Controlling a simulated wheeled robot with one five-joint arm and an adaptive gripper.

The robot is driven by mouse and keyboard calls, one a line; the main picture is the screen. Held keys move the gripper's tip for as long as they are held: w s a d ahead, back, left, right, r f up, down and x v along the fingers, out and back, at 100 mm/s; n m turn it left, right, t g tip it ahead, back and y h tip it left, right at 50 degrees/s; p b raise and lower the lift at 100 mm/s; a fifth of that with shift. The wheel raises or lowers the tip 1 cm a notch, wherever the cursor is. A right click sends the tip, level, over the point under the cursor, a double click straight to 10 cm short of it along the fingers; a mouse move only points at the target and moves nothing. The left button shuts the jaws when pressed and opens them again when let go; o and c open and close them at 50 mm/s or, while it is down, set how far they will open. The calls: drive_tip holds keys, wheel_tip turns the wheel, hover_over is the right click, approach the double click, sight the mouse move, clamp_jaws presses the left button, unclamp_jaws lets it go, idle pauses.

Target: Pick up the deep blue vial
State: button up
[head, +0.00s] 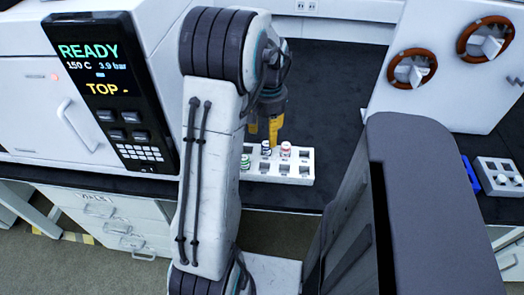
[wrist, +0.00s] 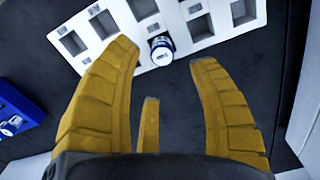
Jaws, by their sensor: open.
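The deep blue vial (wrist: 162,52) has a white cap and stands in the white rack (wrist: 205,28), near its edge in the wrist view. In the head view the blue vial (head: 266,148) stands in the white rack (head: 300,179), between a green-marked vial (head: 245,161) and a pink-marked vial (head: 285,150). My gripper (head: 263,137) is open, its yellow fingers above the rack close to the blue vial. In the wrist view my gripper (wrist: 164,56) has its fingertips spread to either side of the vial, with nothing held.
Several rack slots are empty. A white machine with a READY display (head: 95,60) stands left, and a white panel with orange-ringed knobs (head: 412,68) stands right. A grey rack (head: 500,180) and a blue item (head: 470,172) sit far right. Dark bench shows behind the rack.

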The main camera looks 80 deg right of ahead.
sight(266, 144)
drive_tip(key=shift+w+a+f+b, duration=0.1)
drive_tip(key=shift+f+b, duration=0.05)
drive_tip(key=shift+f, duration=1.25)
drive_tip(key=shift+w+a+f+b, duration=0.1)
drive_tip(key=shift+f+b, duration=0.05)
drive_tip(key=shift+f, duration=1.25)
drive_tip(key=shift+d, duration=0.1)
drive_tip(key=shift+c, duration=0.2)
clamp_jaws()
